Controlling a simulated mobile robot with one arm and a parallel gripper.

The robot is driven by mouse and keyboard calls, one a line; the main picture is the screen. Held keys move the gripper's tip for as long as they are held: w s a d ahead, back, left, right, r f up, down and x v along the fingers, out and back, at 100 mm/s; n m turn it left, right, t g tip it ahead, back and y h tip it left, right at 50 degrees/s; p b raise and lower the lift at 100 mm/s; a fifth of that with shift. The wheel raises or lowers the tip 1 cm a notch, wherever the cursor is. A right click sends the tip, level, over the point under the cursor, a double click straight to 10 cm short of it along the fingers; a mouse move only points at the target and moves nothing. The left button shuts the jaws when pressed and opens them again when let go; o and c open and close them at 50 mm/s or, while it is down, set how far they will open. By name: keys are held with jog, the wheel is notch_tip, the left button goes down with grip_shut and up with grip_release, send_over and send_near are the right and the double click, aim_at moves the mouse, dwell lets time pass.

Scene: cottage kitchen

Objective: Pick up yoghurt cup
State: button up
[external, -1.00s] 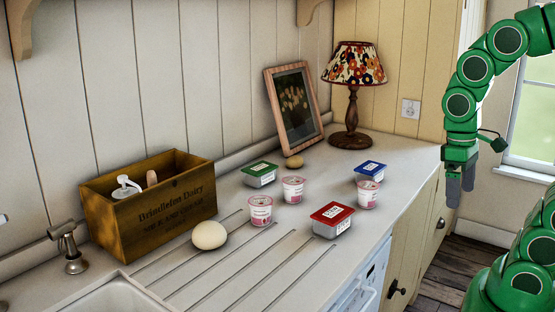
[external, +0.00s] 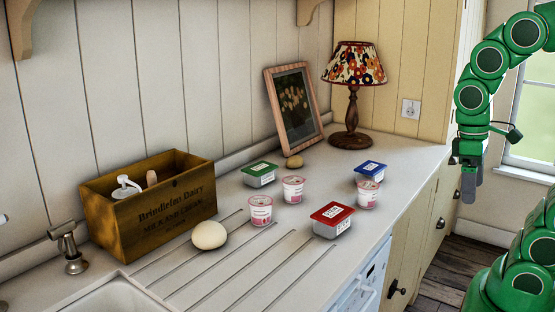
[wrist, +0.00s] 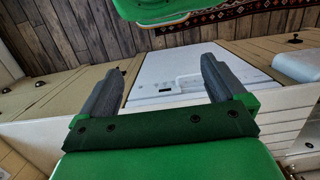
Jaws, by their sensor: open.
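Three white and pink yoghurt cups stand upright on the counter in the external view: a front yoghurt cup (external: 260,211), a middle yoghurt cup (external: 293,190) and a right yoghurt cup (external: 367,195). My gripper (external: 469,188) hangs pointing down at the right, beyond the counter's edge and apart from every cup. In the wrist view my gripper (wrist: 160,80) has its two grey fingers spread wide with nothing between them. No cup shows in the wrist view.
A red-lidded tub (external: 332,219), a green-lidded tub (external: 259,174) and a blue-lidded tub (external: 370,172) stand near the cups. A wooden crate (external: 150,215), an egg-shaped object (external: 209,235), a lamp (external: 352,100) and a picture frame (external: 294,110) also stand on the counter (external: 240,275).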

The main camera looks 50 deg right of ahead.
jog(key=w+a+r+n+y, duration=0.2)
jog(key=w+n+y, duration=0.25)
jog(key=w, duration=0.45)
jog(key=n+t+y, duration=0.6)
jog(key=t, duration=0.5)
send_over(374, 186)
jog(key=s+d, duration=0.3)
jog(key=d, duration=0.1)
jog(key=shift+m+g, duration=0.25)
jog(key=shift+g, duration=0.05)
notch_tip(374, 186, down, 15)
jog(key=shift+a, duration=0.1)
jog(key=shift+w+a+f, duration=0.15)
jog(key=shift+w+f, duration=0.05)
jog(key=shift+f, duration=0.1)
jog(key=shift+x, duration=3.65)
jog(key=shift+w+r, duration=0.1)
jog(key=shift+r, duration=0.1)
